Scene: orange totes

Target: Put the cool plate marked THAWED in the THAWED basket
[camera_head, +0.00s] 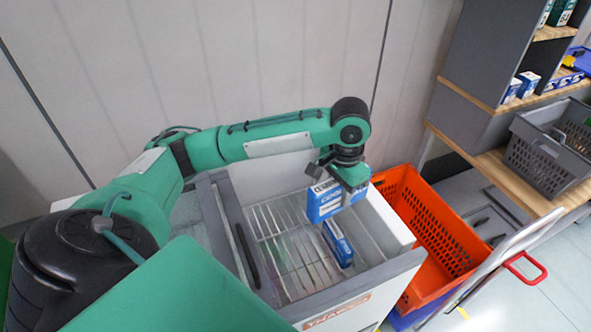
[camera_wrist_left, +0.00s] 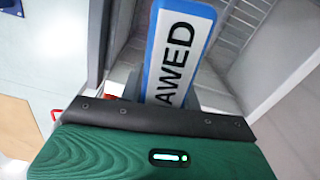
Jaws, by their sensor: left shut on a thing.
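My left gripper (camera_head: 347,176) is shut on a blue cool plate (camera_head: 325,205) with a white label. In the left wrist view the held plate (camera_wrist_left: 180,55) shows the letters "AWED"; the rest of the word is hidden by the gripper. The plate hangs over the open white chest with a wire rack inside (camera_head: 285,240). A second blue plate (camera_head: 338,243) leans inside the chest, below the held one; its label cannot be read. The chest's front has an orange-lettered label (camera_head: 337,312) that seems to read "THAWED". My right gripper is not in view.
An orange basket (camera_head: 436,220) stands just right of the chest. A grey basket (camera_head: 550,155) sits on a wooden shelf at the right, with small boxes above. A cart with a red handle (camera_head: 525,268) is at the lower right. A wall stands behind.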

